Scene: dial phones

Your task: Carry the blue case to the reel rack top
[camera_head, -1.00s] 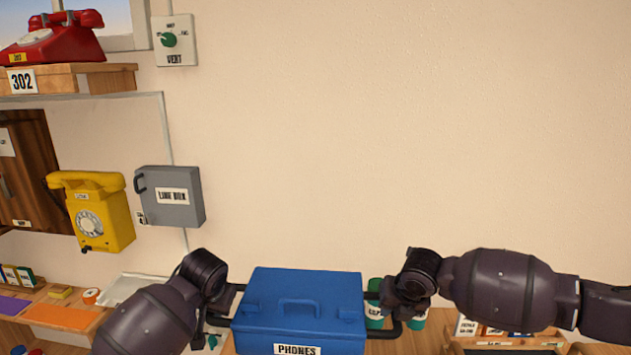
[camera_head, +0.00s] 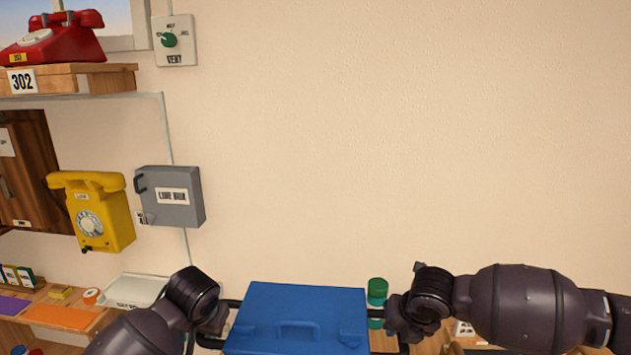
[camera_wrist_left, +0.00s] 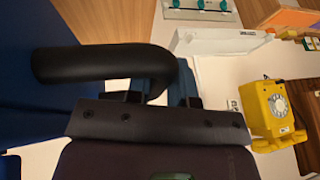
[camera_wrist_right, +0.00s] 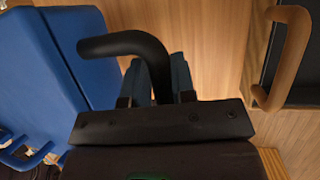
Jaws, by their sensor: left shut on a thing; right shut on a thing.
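The blue case (camera_head: 297,318) is held between my two grippers at the bottom middle of the head view, its lid and top handle facing me. My left gripper (camera_head: 222,318) is shut on the black side handle (camera_wrist_left: 105,68) at the case's left end. My right gripper (camera_head: 402,325) is shut on the handle at the right end; that black handle (camera_wrist_right: 128,45) also shows in the right wrist view beside the blue case side (camera_wrist_right: 65,65). The lower front of the case is cut off by the head view's edge. I cannot identify the reel rack top.
A yellow dial phone (camera_head: 92,210) and a grey box (camera_head: 170,196) hang on the wall at left. A red phone (camera_head: 50,38) sits on a wooden shelf (camera_head: 110,78). A green-topped container (camera_head: 377,290) stands behind the case.

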